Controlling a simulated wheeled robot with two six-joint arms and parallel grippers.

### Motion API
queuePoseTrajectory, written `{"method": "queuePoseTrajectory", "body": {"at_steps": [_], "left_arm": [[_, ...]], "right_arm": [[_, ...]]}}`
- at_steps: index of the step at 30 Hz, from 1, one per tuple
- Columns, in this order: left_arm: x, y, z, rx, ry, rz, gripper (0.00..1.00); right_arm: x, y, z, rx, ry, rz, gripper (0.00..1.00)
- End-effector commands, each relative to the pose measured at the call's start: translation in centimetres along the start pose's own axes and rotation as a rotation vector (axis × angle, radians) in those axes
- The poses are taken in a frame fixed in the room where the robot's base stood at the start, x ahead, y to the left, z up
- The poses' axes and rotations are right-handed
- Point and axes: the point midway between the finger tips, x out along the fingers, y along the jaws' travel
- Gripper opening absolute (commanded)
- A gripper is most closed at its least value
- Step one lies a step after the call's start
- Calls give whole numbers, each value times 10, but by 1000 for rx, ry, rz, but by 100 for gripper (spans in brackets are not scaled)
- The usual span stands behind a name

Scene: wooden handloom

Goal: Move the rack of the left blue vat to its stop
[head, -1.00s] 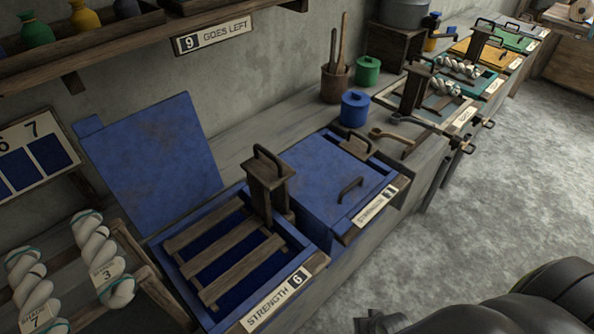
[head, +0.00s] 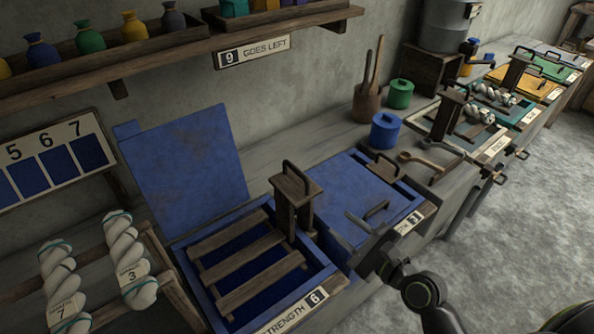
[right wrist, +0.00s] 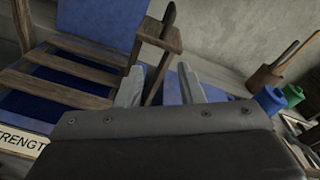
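The left blue vat (head: 325,293), labelled STRENGTH 6, stands open with its blue lid (head: 185,165) tilted up behind it. Its slatted wooden rack (head: 238,262) lies across the opening. A wooden post with a dark loop handle (head: 297,190) rises at the rack's right end. My right gripper (head: 372,228) is over the front of the neighbouring closed blue vat, right of the post. In the right wrist view its two fingers (right wrist: 160,82) are apart with nothing gripped; the rack (right wrist: 65,72) and post (right wrist: 160,32) show beyond, to the left. My left gripper is not in view.
A blue pot (head: 384,131), a green pot (head: 400,94) and a wooden tool (head: 430,165) are on the bench behind. Yarn skeins (head: 128,255) hang at left.

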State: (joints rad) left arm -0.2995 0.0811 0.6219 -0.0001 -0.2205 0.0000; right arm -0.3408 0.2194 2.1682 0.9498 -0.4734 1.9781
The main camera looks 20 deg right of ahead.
Motion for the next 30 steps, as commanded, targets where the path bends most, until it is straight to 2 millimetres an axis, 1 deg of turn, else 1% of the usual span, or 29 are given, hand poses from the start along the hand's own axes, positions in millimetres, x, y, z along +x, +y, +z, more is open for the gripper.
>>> {"method": "queuePoseTrajectory", "body": {"at_steps": [1,4,8,11,14,17,30], "left_arm": [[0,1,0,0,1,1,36],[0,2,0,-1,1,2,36],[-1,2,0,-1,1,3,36],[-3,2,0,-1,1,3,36],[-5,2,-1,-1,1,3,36],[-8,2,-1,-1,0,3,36],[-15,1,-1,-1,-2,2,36]], "right_arm": [[1,-5,9,77,-32,-16,34],[1,-12,20,196,-77,-34,34],[3,-16,27,265,-102,-43,34],[11,-18,29,274,-106,-44,34],[26,-19,31,274,-107,-44,34],[44,-20,33,274,-107,-44,34],[132,-24,40,270,-104,-42,34]]}}
